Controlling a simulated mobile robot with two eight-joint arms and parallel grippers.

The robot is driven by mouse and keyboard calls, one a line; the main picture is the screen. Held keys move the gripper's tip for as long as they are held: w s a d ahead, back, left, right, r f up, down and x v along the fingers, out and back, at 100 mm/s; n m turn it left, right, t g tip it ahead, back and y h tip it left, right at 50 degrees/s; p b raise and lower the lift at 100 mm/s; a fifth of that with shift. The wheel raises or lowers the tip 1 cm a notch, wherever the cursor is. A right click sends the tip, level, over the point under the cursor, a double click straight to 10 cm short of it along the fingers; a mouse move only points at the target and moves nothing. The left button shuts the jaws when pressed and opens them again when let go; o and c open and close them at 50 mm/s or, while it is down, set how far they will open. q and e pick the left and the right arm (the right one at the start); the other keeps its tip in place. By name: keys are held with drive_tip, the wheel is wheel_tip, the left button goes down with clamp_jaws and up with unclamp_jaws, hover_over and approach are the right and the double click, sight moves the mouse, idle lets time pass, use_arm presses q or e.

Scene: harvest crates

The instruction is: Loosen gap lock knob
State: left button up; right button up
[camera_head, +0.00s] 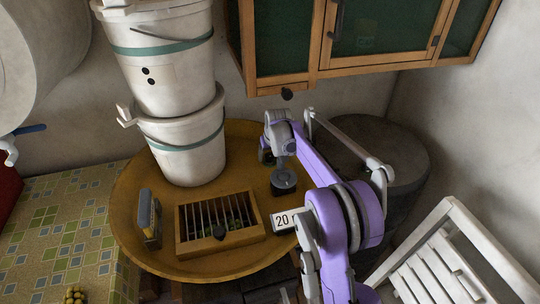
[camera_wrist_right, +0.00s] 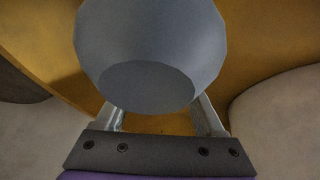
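A dark round knob (camera_head: 219,232) sits at the front side of a wooden frame with metal bars (camera_head: 262,228); I take it for the gap lock knob. My right gripper (camera_head: 284,170) points down over the right part of the yellow round tray, to the right of and behind that frame. A dark round piece (camera_head: 283,187) is right under its fingers. In the right wrist view a large grey rounded piece (camera_wrist_right: 150,50) fills the space ahead of my right fingers (camera_wrist_right: 158,120) and hides their tips; I cannot tell whether they grip it. My left gripper is not in view.
The yellow tray (camera_head: 135,225) also holds stacked white buckets (camera_head: 170,75) and a grey-and-yellow block (camera_head: 149,218). A tag marked 20 (camera_head: 284,220) is by the tray's right edge. A dark barrel (camera_head: 400,150) and a white slatted chair (camera_head: 440,270) stand right. Cabinets (camera_head: 380,35) hang behind.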

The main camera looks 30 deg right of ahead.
clamp_jaws()
idle(0.3)
